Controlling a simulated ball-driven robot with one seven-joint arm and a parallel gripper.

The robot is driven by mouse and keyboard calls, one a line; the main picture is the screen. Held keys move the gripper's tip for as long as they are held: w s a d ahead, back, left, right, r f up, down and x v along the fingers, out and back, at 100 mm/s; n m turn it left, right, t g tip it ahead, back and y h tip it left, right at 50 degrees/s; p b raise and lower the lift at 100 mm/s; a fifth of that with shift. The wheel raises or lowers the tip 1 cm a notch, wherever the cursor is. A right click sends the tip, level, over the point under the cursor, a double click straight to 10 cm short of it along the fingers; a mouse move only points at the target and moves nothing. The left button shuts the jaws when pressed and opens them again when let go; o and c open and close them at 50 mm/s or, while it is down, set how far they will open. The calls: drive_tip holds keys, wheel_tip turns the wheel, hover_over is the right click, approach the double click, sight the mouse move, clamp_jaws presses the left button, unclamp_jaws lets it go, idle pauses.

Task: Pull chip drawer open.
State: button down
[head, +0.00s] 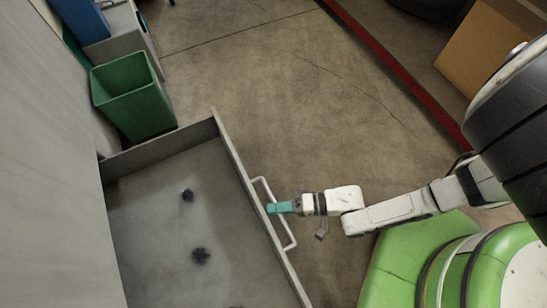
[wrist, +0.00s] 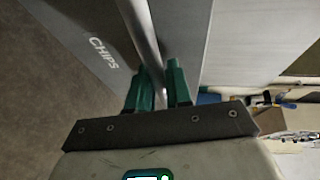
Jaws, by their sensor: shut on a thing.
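The chip drawer (head: 233,156) is a grey metal tray standing out from a grey cabinet in the head view. Several dark clumps lie on its floor. Its pale bar handle (head: 289,225) runs along the front. My gripper (head: 271,208) is shut on the handle near its middle. In the wrist view, the green fingers of my gripper (wrist: 160,88) stand on both sides of the handle bar (wrist: 142,35). The drawer front beside it bears the word CHIPS (wrist: 103,52). The lower end of the drawer is cut off by the head view's edge.
A green bin (head: 133,97) stands beside the drawer's upper end, close to the cabinet (head: 45,170). A red edge (head: 395,75) crosses the floor at upper right, with a cardboard box (head: 490,50) beyond it. The concrete floor in front of the drawer is clear.

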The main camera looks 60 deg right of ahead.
drive_tip(key=c, duration=1.4)
unclamp_jaws()
drive_tip(key=p+v, duration=0.2)
drive_tip(key=v, duration=0.9)
